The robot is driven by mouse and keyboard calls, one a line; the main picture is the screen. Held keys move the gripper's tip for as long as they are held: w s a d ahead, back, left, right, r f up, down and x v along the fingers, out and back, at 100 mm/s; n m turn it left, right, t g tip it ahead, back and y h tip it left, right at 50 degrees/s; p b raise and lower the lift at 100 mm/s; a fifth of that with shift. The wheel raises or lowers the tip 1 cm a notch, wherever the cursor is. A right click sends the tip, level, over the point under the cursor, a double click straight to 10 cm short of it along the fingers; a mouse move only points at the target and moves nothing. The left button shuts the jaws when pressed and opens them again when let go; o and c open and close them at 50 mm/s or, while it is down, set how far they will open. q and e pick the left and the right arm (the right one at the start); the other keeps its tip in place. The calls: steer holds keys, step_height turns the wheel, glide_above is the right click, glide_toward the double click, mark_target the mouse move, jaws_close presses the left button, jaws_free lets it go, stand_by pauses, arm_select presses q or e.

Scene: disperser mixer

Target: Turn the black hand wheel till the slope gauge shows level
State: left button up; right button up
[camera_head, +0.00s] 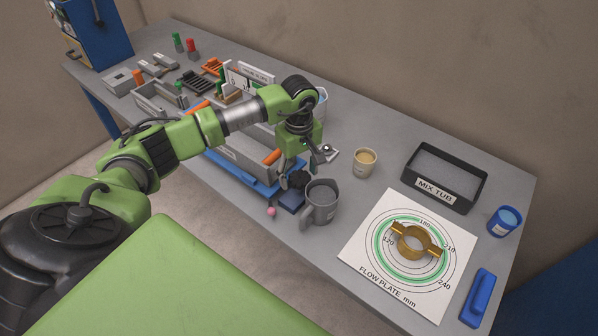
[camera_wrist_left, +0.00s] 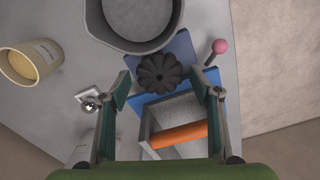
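The black hand wheel (camera_wrist_left: 158,74) is a lobed knob, seen from above in the left wrist view. In the head view the black hand wheel (camera_head: 299,180) is partly hidden by my left gripper (camera_head: 296,168). It sits at the near right end of a blue base (camera_head: 236,169) carrying a grey trough with an orange bar (camera_wrist_left: 178,134). In the wrist view my left gripper (camera_wrist_left: 165,86) is open, its fingers on either side of the wheel with visible gaps. My right gripper is not in view.
A grey mug (camera_head: 321,203) stands close beside the wheel. A pink-tipped lever (camera_wrist_left: 219,47) is near it. A beige cup (camera_head: 364,163), a black mix tub (camera_head: 446,205) and the flow plate sheet (camera_head: 361,246) lie to the right. Trays and small parts crowd the left.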

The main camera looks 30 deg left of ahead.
arm_select(q)
steer(key=c, duration=1)
steer(key=shift+c, duration=0.2)
steer(key=shift+n+b, duration=0.55)
steer(key=shift+n, duration=0.05)
steer(key=n+b, duration=0.3)
steer(key=n, duration=0.1)
steer(key=shift+s+f, duration=0.1)
steer(key=n+b, duration=0.1)
steer(key=n, duration=0.2)
steer(key=shift+n+b, duration=0.3)
steer(key=shift+b, duration=0.1)
steer(key=shift+s+n+b, duration=0.15)
steer(key=shift+n+b, duration=0.45)
steer(key=shift+n, duration=1.3)
